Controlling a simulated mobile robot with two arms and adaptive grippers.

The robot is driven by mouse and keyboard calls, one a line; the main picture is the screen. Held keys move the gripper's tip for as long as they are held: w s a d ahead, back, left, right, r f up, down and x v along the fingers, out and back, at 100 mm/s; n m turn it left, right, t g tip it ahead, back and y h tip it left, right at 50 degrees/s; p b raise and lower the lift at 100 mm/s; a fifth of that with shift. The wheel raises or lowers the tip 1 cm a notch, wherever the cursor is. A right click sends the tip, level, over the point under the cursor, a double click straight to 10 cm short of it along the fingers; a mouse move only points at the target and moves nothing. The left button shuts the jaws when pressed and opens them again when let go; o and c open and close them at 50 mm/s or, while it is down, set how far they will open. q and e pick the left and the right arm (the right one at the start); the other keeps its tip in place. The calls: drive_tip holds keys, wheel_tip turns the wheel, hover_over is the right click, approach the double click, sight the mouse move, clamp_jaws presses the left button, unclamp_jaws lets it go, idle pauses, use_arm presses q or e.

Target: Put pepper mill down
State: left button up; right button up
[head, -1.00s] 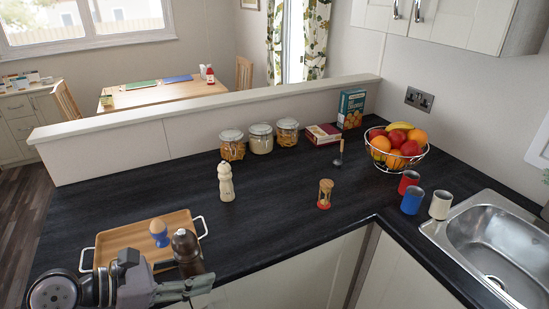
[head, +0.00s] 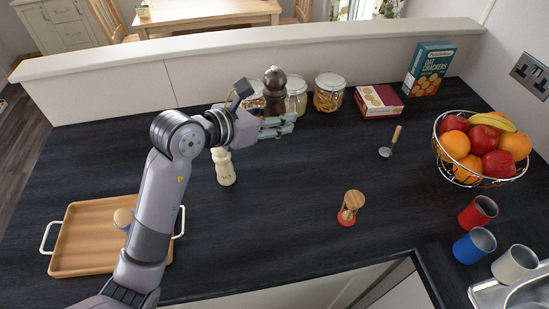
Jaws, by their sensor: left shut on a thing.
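The dark brown pepper mill (head: 275,88) is upright in my left gripper (head: 279,125), in front of the glass jars at the back of the counter. The gripper is shut on its lower part, and the fingers hide its base. I cannot tell whether it touches the black counter (head: 300,165). A cream mill (head: 225,172) stands on the counter just below my left wrist, its top partly hidden by it. My right gripper is not in view.
Jars (head: 329,93) stand behind the mill, partly hidden by it and my arm. A wooden tray (head: 83,240) is front left. The middle counter is clear.

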use_arm(q)
drive_tip(key=shift+w+d+r, duration=0.2)
drive_tip(key=shift+w+d, duration=0.05)
drive_tip(key=shift+w, duration=0.1)
drive_tip(key=shift+f, duration=0.4)
wheel_tip(320, 180, down, 6)
drive_tip(key=p, duration=0.1)
hover_over(276, 179)
wheel_tip(276, 179, down, 8)
drive_tip(key=shift+r+p, duration=0.2)
drive_tip(key=shift+p, duration=0.15)
drive_tip(key=shift+f, duration=2.55)
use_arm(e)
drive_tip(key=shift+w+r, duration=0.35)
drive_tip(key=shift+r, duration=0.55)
